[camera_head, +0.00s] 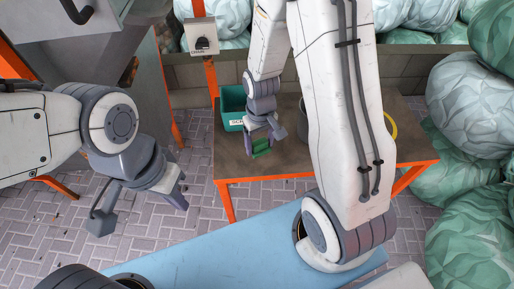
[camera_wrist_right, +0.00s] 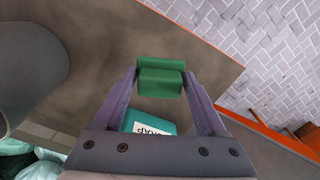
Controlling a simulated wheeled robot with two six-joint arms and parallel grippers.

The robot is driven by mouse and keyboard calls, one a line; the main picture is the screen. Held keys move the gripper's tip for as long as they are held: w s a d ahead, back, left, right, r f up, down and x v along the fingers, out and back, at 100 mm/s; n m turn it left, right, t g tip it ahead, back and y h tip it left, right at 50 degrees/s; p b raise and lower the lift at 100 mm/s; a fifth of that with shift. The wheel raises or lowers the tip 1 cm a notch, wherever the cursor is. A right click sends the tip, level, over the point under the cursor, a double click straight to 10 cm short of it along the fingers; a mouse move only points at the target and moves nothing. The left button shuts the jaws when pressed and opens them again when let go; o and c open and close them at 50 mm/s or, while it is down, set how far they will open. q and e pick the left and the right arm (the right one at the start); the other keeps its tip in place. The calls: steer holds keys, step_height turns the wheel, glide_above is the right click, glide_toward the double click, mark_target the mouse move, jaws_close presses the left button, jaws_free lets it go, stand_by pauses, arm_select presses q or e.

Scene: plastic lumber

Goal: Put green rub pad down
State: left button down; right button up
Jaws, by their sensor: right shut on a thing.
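The green rub pad (camera_head: 262,148) is a small green block over the front part of the brown table (camera_head: 290,167). My right gripper (camera_head: 262,142) is shut on it, with one finger on each side. In the right wrist view the pad (camera_wrist_right: 160,77) sits between the tips of the right gripper (camera_wrist_right: 161,85), above or at the tabletop; whether it touches the surface I cannot tell. My left gripper (camera_head: 180,193) is off to the left, away from the table, over the paved floor; its fingers look apart and hold nothing visible.
A teal bin (camera_head: 233,105) with a white label stands on the table just behind the right gripper. A grey round container (camera_head: 303,125) is partly hidden by my right arm. The table's orange front edge (camera_head: 275,178) is close to the pad. Large wrapped bales (camera_head: 478,110) stand at the right.

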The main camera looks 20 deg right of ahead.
mark_target(257, 151)
steer(key=shift+w+a+f, duration=0.3)
steer(key=shift+w+f, duration=0.2)
steer(key=shift+f, duration=1.85)
